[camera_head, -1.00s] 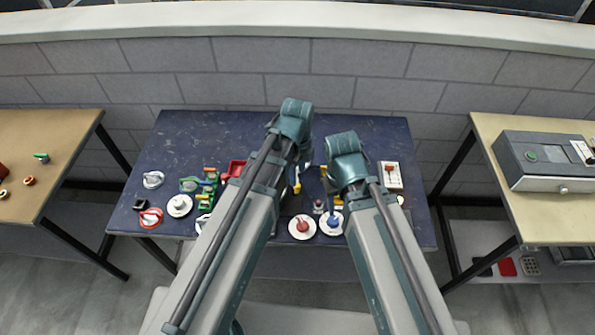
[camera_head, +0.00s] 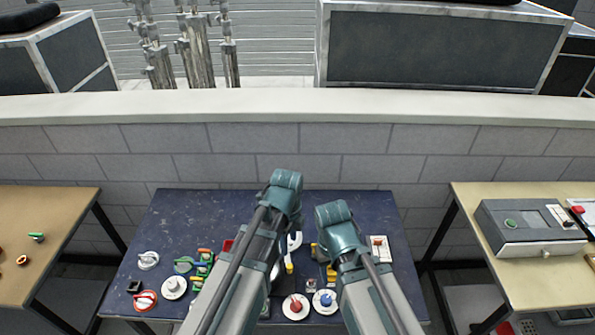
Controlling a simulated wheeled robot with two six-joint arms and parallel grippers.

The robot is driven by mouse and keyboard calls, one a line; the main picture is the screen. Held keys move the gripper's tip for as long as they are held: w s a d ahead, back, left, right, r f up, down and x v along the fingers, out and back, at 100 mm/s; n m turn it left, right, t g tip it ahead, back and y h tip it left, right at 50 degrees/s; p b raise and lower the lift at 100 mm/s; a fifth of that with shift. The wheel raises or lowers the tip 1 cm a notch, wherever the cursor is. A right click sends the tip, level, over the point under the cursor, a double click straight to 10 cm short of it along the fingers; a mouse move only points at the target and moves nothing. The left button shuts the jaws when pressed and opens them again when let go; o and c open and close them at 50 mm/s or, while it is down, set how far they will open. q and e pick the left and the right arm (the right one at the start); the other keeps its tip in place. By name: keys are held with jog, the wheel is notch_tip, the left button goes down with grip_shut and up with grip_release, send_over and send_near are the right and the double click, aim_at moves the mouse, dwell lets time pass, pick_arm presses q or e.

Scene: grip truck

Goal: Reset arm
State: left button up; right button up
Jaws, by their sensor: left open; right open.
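My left arm (camera_head: 243,268) reaches forward from the bottom edge to a teal joint (camera_head: 286,182) over the dark blue table (camera_head: 190,215). My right arm (camera_head: 368,290) reaches in beside it, with its teal joint (camera_head: 335,218) a little lower. The two arms are apart. My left gripper (camera_head: 290,262) and my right gripper (camera_head: 328,268) are mostly hidden behind the arm links, low over the middle of the table. Both are open, and I see nothing held in them.
On the blue table are white discs with a red knob (camera_head: 295,306) and a blue knob (camera_head: 325,301), a red-rimmed part (camera_head: 145,300) and several green parts. A tan table (camera_head: 40,215) stands left. A pale table (camera_head: 475,205) with a grey box (camera_head: 528,230) stands right. A low wall (camera_head: 250,108) runs behind.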

pick_arm(q)
jog(key=s+f+n+b, duration=0.3)
jog(key=s+n, duration=0.2)
jog(key=n, duration=0.4)
jog(key=s+f+n+y+b, duration=0.1)
jog(key=s+f+n+b, duration=0.2)
jog(key=n, duration=0.6)
jog(key=shift+s+d+f, duration=0.15)
jog(key=shift+s+d, duration=0.15)
jog(key=shift+s, duration=0.6)
pick_arm(e)
notch_tip(320, 180, down, 6)
jog(key=shift+f, duration=0.2)
